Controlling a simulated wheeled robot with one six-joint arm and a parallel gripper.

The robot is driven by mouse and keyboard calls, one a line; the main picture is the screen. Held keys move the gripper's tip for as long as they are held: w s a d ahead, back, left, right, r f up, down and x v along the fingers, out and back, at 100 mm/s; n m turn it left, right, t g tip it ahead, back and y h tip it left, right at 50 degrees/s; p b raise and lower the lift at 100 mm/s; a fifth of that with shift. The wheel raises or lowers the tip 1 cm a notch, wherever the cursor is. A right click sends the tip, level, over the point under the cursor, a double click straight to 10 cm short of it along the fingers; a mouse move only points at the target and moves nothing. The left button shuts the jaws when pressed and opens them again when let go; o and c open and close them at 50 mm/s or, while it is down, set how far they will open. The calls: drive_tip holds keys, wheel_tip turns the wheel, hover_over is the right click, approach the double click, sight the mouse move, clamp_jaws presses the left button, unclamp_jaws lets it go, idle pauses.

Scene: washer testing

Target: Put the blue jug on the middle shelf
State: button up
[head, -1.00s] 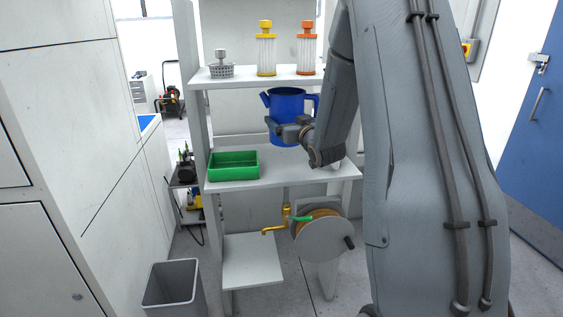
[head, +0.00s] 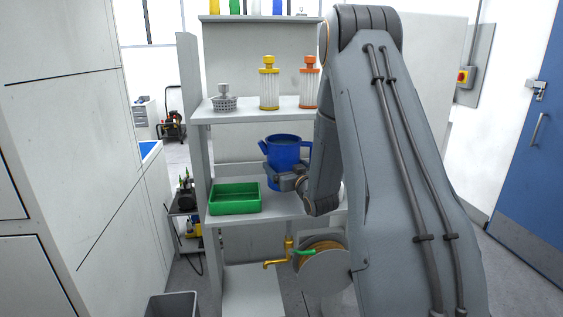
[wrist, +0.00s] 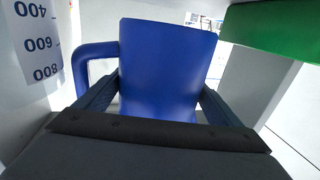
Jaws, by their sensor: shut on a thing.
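The blue jug (head: 284,150) is upright at the rack (head: 186,90), with its spout to the left and its handle to the right. My gripper (head: 284,181) is shut on the jug's body, low down. The jug is over the board (head: 265,209) that holds the green tray, below the board with the filters. I cannot tell whether its base touches the board. In the wrist view the jug (wrist: 168,65) fills the middle between the two fingers (wrist: 155,102), its handle on the left. My arm hides the board's right part.
The green tray (head: 235,211) stands left of the jug. A grey strainer (head: 224,103), a yellow filter (head: 269,88) and an orange filter (head: 309,85) stand on the board above. A graduated container (wrist: 32,40) shows in the wrist view. A brass tap (head: 289,248) is below.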

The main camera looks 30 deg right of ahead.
drive_tip(key=shift+f+p, duration=0.5)
drive_tip(key=shift+f, duration=1.25)
drive_tip(key=shift+f, duration=0.1)
drive_tip(key=o, duration=1.9)
drive_tip(key=shift+f, duration=0.25)
drive_tip(key=shift+r, duration=0.1)
drive_tip(key=shift+s, duration=0.2)
drive_tip(key=s+b, duration=0.1)
drive_tip(key=s, duration=0.2)
drive_tip(key=s+b, duration=0.1)
drive_tip(key=s, duration=0.3)
drive_tip(key=s+b, duration=0.1)
drive_tip(key=s, duration=0.2)
drive_tip(key=shift+s+a, duration=0.15)
drive_tip(key=shift+a, duration=0.15)
drive_tip(key=shift+s+a, duration=0.1)
drive_tip(key=shift+s, duration=0.6)
drive_tip(key=shift+a, duration=0.1)
